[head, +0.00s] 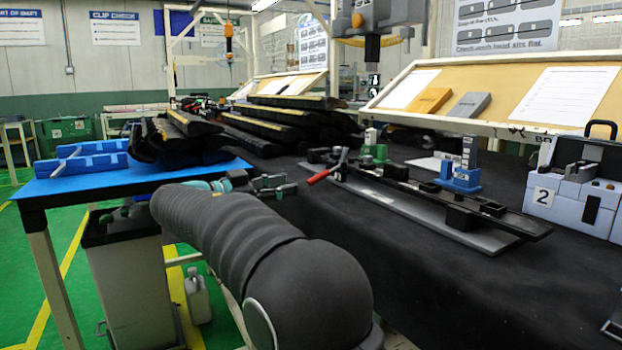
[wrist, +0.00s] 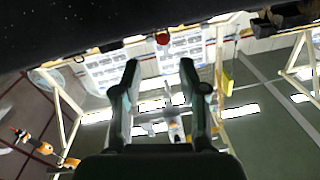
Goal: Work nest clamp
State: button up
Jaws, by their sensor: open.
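The work nest (head: 430,207) is a grey plate with black blocks, lying on the black-covered table; a long dark strip lies along it. A toggle clamp with a red handle (head: 324,172) is at the nest's left end, the handle slanting down to the left. I cannot tell whether the clamp is locked. My gripper (head: 286,185) is left of and slightly below the red handle, apart from it. In the wrist view, my gripper (wrist: 160,64) is open with nothing between its fingers. A small red tip (wrist: 163,38) shows just beyond the fingers, probably the handle's end.
A green block (head: 375,152) and a blue-based fixture (head: 460,178) stand behind the nest. A white machine marked 2 (head: 575,195) is at the right. Dark trim strips (head: 270,125) are piled behind; a blue-topped table (head: 110,185) is left.

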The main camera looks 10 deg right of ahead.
aim_at(312, 180)
jog(key=p+x, duration=0.1)
jog(key=x, duration=0.9)
jog(key=shift+d, duration=0.15)
